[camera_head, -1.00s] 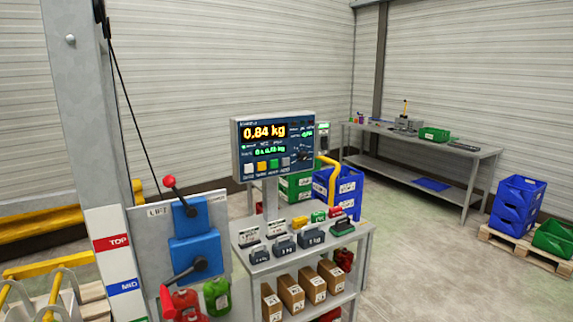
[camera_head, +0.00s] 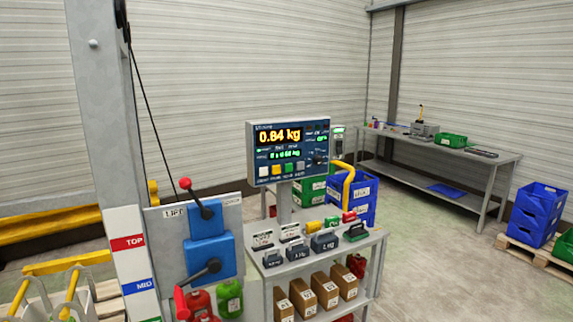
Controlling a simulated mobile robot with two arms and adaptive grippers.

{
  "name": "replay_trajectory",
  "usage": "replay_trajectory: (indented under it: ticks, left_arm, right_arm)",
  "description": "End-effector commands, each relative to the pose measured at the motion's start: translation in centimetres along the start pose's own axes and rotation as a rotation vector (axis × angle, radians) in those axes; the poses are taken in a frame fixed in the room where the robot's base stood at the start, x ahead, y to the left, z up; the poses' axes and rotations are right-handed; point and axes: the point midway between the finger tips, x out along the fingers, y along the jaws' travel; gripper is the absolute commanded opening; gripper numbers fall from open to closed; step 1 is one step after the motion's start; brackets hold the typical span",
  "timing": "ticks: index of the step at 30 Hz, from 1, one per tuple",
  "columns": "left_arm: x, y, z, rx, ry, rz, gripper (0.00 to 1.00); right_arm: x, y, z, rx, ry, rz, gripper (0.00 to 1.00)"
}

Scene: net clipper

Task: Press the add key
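The scale display (camera_head: 288,150) stands on a post behind the small shelf table, near the picture's middle. It reads 0.84 kg in orange, with a smaller green line below. A row of coloured keys runs along its lower edge: a white key (camera_head: 264,171), an orange key (camera_head: 276,169), a green key (camera_head: 288,167) and a grey key (camera_head: 299,165). The key labels are too small to read, so I cannot tell which is the add key. Neither of my grippers shows in the head view.
The shelf table (camera_head: 300,268) below the display holds grey weights and small coloured items. A lift post (camera_head: 105,160) with blue lever boxes (camera_head: 208,245) stands at the left. A workbench (camera_head: 440,165) and blue crates (camera_head: 538,215) are at the right, with open floor between.

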Motion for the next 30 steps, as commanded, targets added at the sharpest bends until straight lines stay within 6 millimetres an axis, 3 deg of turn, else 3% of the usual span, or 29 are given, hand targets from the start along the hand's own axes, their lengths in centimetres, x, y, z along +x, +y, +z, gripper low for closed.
replay_trajectory:
  ticks: [3,21,30]
  left_arm:
    - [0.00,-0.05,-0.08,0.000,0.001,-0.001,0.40]
    - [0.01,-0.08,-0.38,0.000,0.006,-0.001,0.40]
    - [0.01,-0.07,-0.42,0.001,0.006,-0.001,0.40]
  right_arm:
    - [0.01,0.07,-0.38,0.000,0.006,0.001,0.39]
    - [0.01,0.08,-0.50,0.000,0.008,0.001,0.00]
    - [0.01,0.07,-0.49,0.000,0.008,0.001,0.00]
